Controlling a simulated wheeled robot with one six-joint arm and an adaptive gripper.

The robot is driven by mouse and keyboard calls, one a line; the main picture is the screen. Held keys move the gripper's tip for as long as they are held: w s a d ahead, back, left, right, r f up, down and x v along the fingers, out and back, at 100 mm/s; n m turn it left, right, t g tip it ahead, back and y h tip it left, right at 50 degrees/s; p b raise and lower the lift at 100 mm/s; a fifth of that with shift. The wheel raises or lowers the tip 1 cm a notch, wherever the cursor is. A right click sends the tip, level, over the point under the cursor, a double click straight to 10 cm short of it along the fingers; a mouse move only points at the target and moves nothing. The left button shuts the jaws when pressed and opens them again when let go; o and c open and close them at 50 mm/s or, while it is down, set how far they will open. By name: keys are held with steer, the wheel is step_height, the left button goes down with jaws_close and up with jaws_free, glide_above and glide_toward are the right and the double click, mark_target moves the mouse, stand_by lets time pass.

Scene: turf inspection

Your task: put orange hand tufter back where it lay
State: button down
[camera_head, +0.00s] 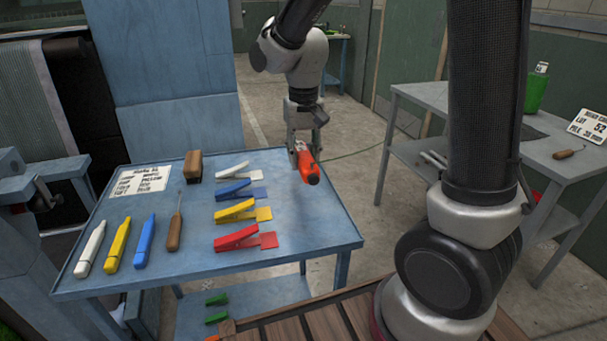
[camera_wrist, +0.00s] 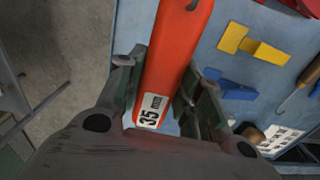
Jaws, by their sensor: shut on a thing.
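The orange hand tufter (camera_head: 307,168) is held in my gripper (camera_head: 303,146) over the right part of the blue table (camera_head: 320,228). In the wrist view the tufter (camera_wrist: 178,45) lies lengthwise between the fingers of my gripper (camera_wrist: 160,78), with a white label reading 35 near the palm. My gripper is shut on it. The tufter appears above the tabletop, but I cannot tell the exact gap.
White, blue, yellow and red clips (camera_head: 238,236) lie left of the tufter. Further left are a wooden block (camera_head: 194,166), an awl (camera_head: 175,225), several coloured pens (camera_head: 145,238) and a printed card (camera_head: 142,180). A grey table (camera_head: 455,118) stands right. The blue table's right front is bare.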

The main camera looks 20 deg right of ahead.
mark_target(304, 194)
steer(key=shift+s+r, duration=0.15)
steer(key=shift+r, duration=0.4)
step_height(304, 194, down, 9)
steer(key=shift+f, duration=0.15)
steer(key=c, duration=1)
jaws_free()
steer(key=shift+f, duration=0.15)
steer(key=shift+o, duration=0.2)
